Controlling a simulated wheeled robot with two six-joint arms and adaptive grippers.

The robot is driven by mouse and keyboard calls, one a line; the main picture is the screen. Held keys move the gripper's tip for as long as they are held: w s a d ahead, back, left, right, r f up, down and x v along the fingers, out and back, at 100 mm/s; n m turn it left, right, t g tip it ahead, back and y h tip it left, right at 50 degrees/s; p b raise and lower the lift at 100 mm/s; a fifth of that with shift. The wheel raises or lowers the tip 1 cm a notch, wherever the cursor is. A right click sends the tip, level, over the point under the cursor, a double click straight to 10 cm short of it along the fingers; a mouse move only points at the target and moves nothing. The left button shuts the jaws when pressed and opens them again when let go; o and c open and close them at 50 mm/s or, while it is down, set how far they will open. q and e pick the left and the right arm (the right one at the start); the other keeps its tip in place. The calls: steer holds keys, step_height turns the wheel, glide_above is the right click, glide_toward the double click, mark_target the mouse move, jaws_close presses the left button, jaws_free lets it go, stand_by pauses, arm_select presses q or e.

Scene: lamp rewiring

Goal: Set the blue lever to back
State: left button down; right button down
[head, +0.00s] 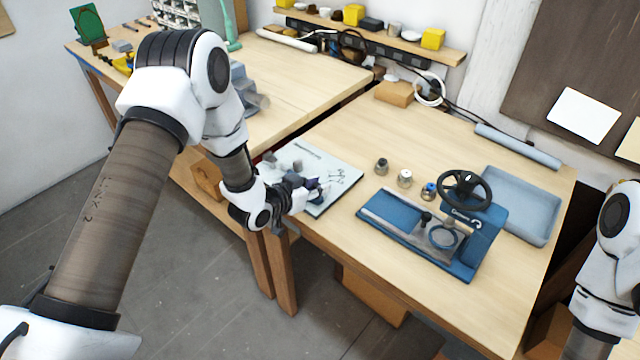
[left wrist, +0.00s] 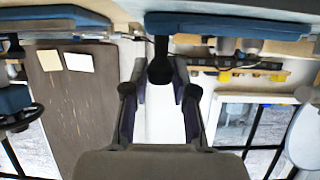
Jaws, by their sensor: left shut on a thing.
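My left gripper (head: 303,186) reaches in from the left, low over the pale board (head: 335,165) on the near bench. In the left wrist view, a dark rounded piece (left wrist: 160,72) shows between the two fingers (left wrist: 160,105). My right gripper is out of view; only part of that arm shows at the right edge.
A blue press with a black handwheel (head: 465,190) stands right of the board. Several small knobs, one a metal-topped knob (head: 404,177), stand between them. A blue-grey tray (head: 515,205) lies at the right. A shelf (head: 400,40) runs along the wall.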

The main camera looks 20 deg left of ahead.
arm_select(q)
steer(key=shift+s+f, duration=0.1)
steer(key=shift+f, duration=0.1)
steer(key=c, duration=0.9)
jaws_free()
steer(key=shift+r, duration=0.1)
steer(key=v, duration=1.2)
steer(key=shift+a, duration=0.1)
